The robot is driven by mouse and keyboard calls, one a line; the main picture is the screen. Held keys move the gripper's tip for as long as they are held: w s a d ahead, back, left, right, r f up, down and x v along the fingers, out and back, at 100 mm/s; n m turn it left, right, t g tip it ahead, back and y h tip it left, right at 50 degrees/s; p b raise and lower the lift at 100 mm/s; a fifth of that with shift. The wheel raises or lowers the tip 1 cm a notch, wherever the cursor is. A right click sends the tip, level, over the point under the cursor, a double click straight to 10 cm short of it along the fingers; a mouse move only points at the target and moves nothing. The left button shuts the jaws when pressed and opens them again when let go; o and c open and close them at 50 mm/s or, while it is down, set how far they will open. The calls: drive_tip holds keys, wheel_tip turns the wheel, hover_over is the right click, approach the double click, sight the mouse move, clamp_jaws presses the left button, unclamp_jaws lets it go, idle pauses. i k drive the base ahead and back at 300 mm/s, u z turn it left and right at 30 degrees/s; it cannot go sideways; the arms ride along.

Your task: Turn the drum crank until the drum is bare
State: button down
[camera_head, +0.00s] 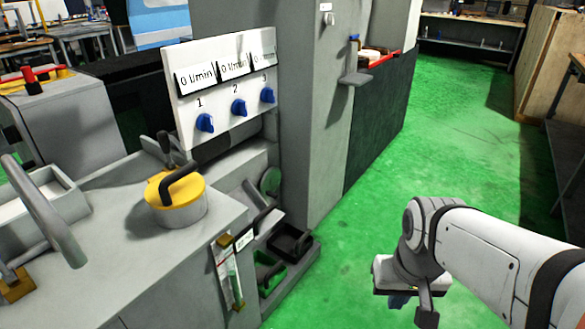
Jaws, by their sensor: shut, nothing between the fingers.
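No part in view is clearly marked as the drum crank. A short grey cylinder with a yellow top (181,199) and a black bent handle (180,184) stands on the grey machine top at left centre. A green disc (270,181) with a grey bar beside it sits lower, behind the machine's corner; I cannot tell whether either is the drum or its crank. My gripper (410,307) is at the lower right, over the green floor, pointing down and well apart from the machine. It is shut and empty.
A white panel (226,85) with three blue knobs stands above the machine. A black bin (289,243) and a green bin (269,273) sit low at its corner. A curved grey handle (45,212) rises at left. The green floor (445,135) is clear between machine and shelves.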

sight(271, 180)
drive_tip(key=z, duration=0.6)
drive_tip(key=i, duration=1.4)
drive_tip(key=u, duration=0.9)
drive_tip(key=i, duration=0.7)
drive_tip(key=u, duration=0.55)
